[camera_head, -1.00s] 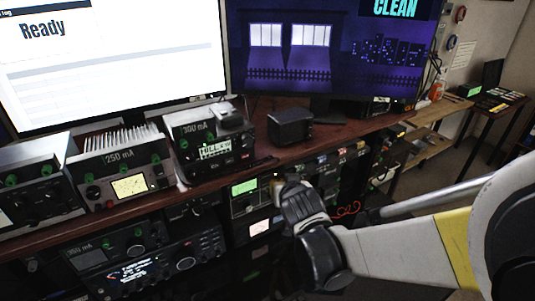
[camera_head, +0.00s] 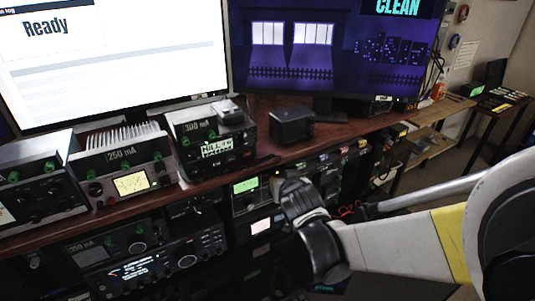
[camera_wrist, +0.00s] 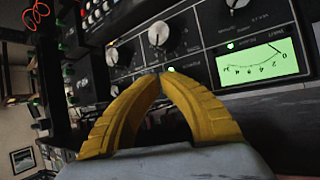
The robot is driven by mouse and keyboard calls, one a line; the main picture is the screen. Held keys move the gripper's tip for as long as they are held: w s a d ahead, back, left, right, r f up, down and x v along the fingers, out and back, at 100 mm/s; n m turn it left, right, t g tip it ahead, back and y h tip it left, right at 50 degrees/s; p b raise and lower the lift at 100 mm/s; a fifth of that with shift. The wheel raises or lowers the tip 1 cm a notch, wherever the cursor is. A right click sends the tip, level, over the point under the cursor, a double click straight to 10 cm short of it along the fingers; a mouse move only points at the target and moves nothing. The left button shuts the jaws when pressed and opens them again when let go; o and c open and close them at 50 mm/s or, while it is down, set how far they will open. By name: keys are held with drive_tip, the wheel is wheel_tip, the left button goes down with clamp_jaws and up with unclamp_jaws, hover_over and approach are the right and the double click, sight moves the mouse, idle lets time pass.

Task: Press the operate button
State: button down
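My gripper (camera_head: 279,184) is in front of a rack unit with a green lit meter below the desk edge. In the wrist view, its two yellow fingers (camera_wrist: 160,76) come together at the tips, shut with nothing seen between them. The unit's dark front panel (camera_wrist: 205,50) has white-capped knobs, and the green meter (camera_wrist: 262,65) is right of the fingers. A small green-lit spot (camera_wrist: 171,69) shows just beside the fingertips. I cannot read its label, so I cannot tell which control is the operate button. Whether the tips touch the panel is unclear.
Radio units stand on the red-brown desk (camera_head: 340,140), including one marked 300 mA (camera_head: 215,145) and one marked 250 mA (camera_head: 125,170). Two large monitors stand behind, one reading "Ready" (camera_head: 47,27). More rack gear and a red cable (camera_head: 347,210) are close to my gripper.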

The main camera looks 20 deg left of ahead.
drive_tip(key=shift+w+a+r, duration=0.3)
drive_tip(key=shift+a+r, duration=0.1)
idle(0.7)
drive_tip(key=shift+s+d+f, duration=0.1)
drive_tip(key=shift+s+d, duration=0.05)
idle(0.4)
drive_tip(key=s+d, duration=0.4)
drive_tip(key=shift+d+f, duration=0.3)
idle(1.3)
drive_tip(key=s+d+p, duration=0.2)
drive_tip(key=d, duration=0.1)
drive_tip(key=shift+s+d+p, duration=0.15)
drive_tip(key=shift+s+p, duration=0.15)
drive_tip(key=shift+s, duration=0.05)
